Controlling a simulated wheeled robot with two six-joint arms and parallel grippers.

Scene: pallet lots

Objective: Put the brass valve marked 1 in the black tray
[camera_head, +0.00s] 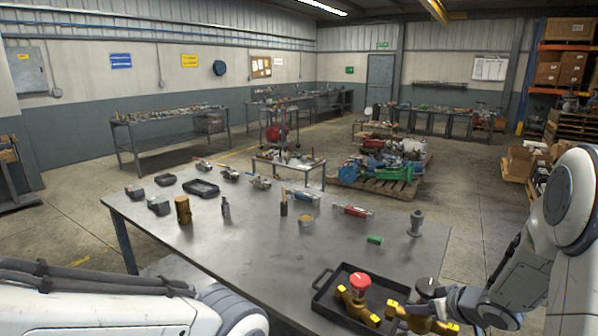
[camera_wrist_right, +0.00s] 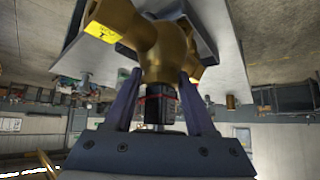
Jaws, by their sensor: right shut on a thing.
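The black tray (camera_head: 329,285) lies on the near right part of the grey table. A brass valve with a red knob (camera_head: 352,301) stands in it. My right gripper (camera_head: 446,297) is shut on a second brass valve (camera_head: 421,319), which has a dark knob, at the tray's right end. Whether this valve touches the tray is unclear. In the right wrist view, the two fingers (camera_wrist_right: 158,95) close around its dark stem, and its brass body (camera_wrist_right: 160,45) carries a yellow label (camera_wrist_right: 101,32) whose mark I cannot read surely. My left gripper is out of view.
On the table (camera_head: 270,235) stand a brown cylinder (camera_head: 183,210), a green block (camera_head: 374,240), a grey fitting (camera_head: 416,224) and a small black tray (camera_head: 201,188), with several other parts. The table's middle is mostly clear. A loaded pallet (camera_head: 375,185) stands beyond.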

